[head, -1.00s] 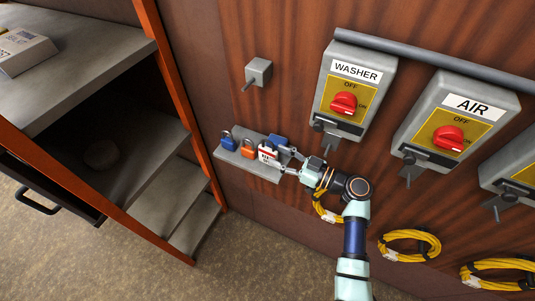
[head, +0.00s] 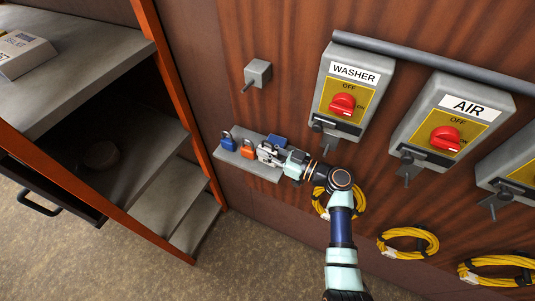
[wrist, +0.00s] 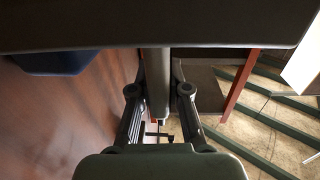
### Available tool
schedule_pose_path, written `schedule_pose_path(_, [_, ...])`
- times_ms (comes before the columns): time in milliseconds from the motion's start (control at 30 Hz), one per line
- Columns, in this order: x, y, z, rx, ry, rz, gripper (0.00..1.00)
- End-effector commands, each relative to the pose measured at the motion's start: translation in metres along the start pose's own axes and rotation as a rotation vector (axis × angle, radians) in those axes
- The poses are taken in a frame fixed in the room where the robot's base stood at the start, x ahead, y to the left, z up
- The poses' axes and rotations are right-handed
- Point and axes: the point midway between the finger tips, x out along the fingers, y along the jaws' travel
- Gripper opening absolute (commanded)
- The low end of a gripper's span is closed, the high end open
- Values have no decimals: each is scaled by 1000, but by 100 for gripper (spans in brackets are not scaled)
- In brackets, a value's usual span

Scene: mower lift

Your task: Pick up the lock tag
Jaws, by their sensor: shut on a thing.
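My gripper (head: 265,151) is at the small grey shelf on the wood wall, shut on the lock tag, a white tag with red. The fingers cover the tag in the head view, so its pose and whether it touches the shelf cannot be told. An orange padlock (head: 248,149) stands just left of the fingers and a blue padlock (head: 228,142) farther left. Another blue item (head: 277,141) sits behind the fingers. In the wrist view, my two finger linkages (wrist: 160,105) show; the tag between them is not clear.
The grey shelf (head: 263,172) is narrow. A washer switch box (head: 345,95) and an air switch box (head: 450,120) are on the wall to the right. Yellow cable coils (head: 410,243) hang below. An orange-framed cabinet (head: 178,95) stands left. Open floor lies below.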

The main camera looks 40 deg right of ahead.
Motion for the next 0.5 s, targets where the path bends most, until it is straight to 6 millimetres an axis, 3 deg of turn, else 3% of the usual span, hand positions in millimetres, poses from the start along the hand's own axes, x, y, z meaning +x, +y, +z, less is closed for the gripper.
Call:
schedule_pose_path(233, [0, 0, -7, -2, 1, 0, 0])
schedule_pose_path(467, [0, 0, -38, -5, 2, -2, 0])
schedule_pose_path(500, [0, -10, -35, 0, 0, -3, 0])
